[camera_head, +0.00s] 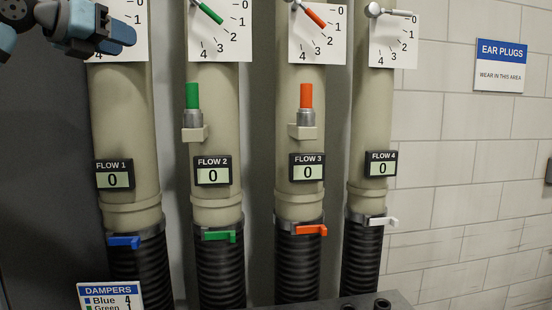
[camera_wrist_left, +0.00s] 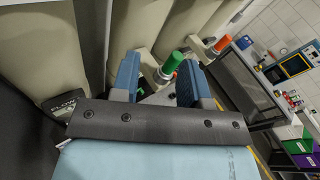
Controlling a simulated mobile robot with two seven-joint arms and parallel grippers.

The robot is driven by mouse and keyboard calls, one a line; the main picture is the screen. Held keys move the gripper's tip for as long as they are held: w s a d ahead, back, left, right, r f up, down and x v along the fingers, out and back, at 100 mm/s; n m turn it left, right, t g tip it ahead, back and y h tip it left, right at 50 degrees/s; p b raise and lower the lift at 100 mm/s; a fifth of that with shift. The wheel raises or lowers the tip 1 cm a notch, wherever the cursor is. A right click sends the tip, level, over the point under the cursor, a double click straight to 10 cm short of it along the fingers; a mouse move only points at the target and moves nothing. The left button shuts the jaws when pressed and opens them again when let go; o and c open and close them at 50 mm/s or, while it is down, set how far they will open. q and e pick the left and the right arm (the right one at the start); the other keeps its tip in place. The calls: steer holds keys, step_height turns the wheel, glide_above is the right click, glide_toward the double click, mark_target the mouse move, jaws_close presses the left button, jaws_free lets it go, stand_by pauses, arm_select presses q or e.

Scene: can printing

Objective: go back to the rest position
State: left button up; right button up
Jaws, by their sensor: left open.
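My left gripper (camera_head: 118,33) is at the upper left, in front of the dial plate (camera_head: 128,15) of the first pipe, and hides part of it. In the left wrist view its two blue fingers (camera_wrist_left: 158,80) stand apart with nothing held. A green-topped knob (camera_wrist_left: 173,63) shows beyond and between the fingers, apart from them; it also shows on the second pipe (camera_head: 192,97). An orange-topped knob (camera_head: 306,97) is on the third pipe. My right gripper is not in view.
Flow displays 1 (camera_head: 114,179), 2 (camera_head: 213,175), 3 (camera_head: 307,171) and 4 (camera_head: 380,168) read 0. Blue (camera_head: 124,241), green (camera_head: 219,236), orange (camera_head: 310,230) and white (camera_head: 382,221) levers sit below. A dampers sign (camera_head: 110,294) stands low left. An ear plugs sign (camera_head: 500,65) hangs right.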

arm_select(q)
steer(key=s+d+f+g+h, duration=0.2)
steer(key=d+f+g+h, duration=0.2)
steer(key=d+f+h, duration=1.3)
steer(key=s+a+f+n+t+y, duration=0.2)
steer(key=s+a+f+n+y, duration=0.15)
steer(key=f+n+y, duration=0.75)
steer(key=s+a+f+n+t+y, duration=0.2)
steer(key=a+f+n+y, duration=0.35)
steer(key=f+n, duration=0.85)
steer(key=s+a+f+n+t+y, duration=0.1)
steer(key=s+a+f+n+y, duration=0.15)
steer(key=f+n+y, duration=1)
steer(key=s+d+f+g+h, duration=0.1)
steer(key=s+f+g+h, duration=0.1)
steer(key=s+f+g, duration=0.7)
steer(key=s+d+f+g+h, duration=0.1)
steer(key=s+f+g+h, duration=0.2)
steer(key=s+f, duration=1.05)
steer(key=w+d+f+m+t+h+p, duration=0.1)
steer(key=w+d+f+t+h+p, duration=0.1)
steer(key=d+t+p, duration=0.4)
steer(key=shift+w+d+f+t+h+p, duration=0.15)
steer(key=shift+w+f+t+h+p, duration=0.3)
steer(key=shift+t+p, duration=0.45)
